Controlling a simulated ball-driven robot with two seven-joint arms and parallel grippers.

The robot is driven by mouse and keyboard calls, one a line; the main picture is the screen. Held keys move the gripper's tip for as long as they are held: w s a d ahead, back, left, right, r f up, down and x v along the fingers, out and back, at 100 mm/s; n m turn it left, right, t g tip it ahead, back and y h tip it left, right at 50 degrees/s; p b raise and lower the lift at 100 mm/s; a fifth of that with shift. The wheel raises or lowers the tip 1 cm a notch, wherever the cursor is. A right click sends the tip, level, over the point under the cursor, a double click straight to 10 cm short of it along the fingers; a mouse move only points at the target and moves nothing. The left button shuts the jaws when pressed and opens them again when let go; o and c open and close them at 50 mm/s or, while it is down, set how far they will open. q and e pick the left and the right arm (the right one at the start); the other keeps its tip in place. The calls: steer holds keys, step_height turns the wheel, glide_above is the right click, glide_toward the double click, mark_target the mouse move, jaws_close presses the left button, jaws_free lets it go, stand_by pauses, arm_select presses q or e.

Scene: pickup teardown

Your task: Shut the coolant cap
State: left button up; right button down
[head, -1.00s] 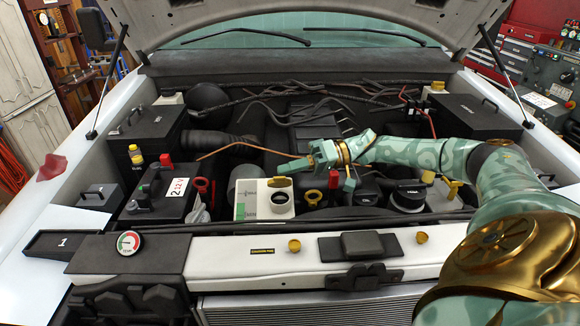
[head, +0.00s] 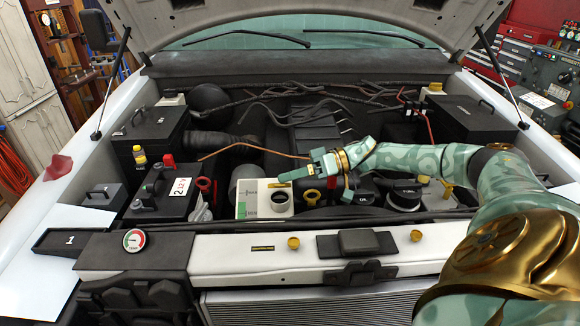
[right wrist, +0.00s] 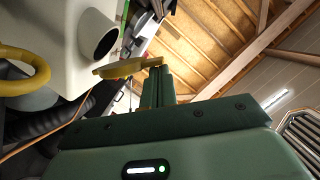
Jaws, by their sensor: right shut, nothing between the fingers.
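The white coolant tank (head: 248,196) stands in the front middle of the engine bay, its round filler neck (head: 281,201) uncovered. The yellow coolant cap (head: 277,185) stands open at the far side of the neck. In the right wrist view the cap (right wrist: 122,68) sticks out beside the dark neck opening (right wrist: 97,38). My right gripper (head: 284,177) is shut and empty, its fingertips just above and behind the cap. The fingertips (right wrist: 158,68) look close to the cap's outer edge; I cannot tell whether they touch. My left gripper is not in view.
A battery (head: 166,190) with a red terminal is to the left. The white front panel (head: 220,256) crosses in front. The raised hood is above.

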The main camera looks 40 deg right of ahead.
steer(key=f+p, duration=0.1)
steer(key=s+a+f+n+p, duration=0.1)
steer(key=shift+s+a+n+h+p, duration=0.15)
steer(key=shift+s+n+h+p, duration=0.15)
steer(key=shift+p, duration=0.05)
steer(key=shift+s+a+f+p, duration=0.15)
steer(key=shift+s+f+p, duration=0.05)
steer(key=shift+f, duration=0.2)
steer(key=shift+s+a+f+p, duration=0.15)
steer(key=shift+f, duration=0.25)
steer(key=shift+r+p, duration=0.5)
steer(key=shift+p, duration=0.05)
steer(key=s+d+r, duration=0.5)
steer(key=d, duration=0.3)
steer(key=shift+s+r, duration=0.15)
steer(key=shift+s, duration=0.15)
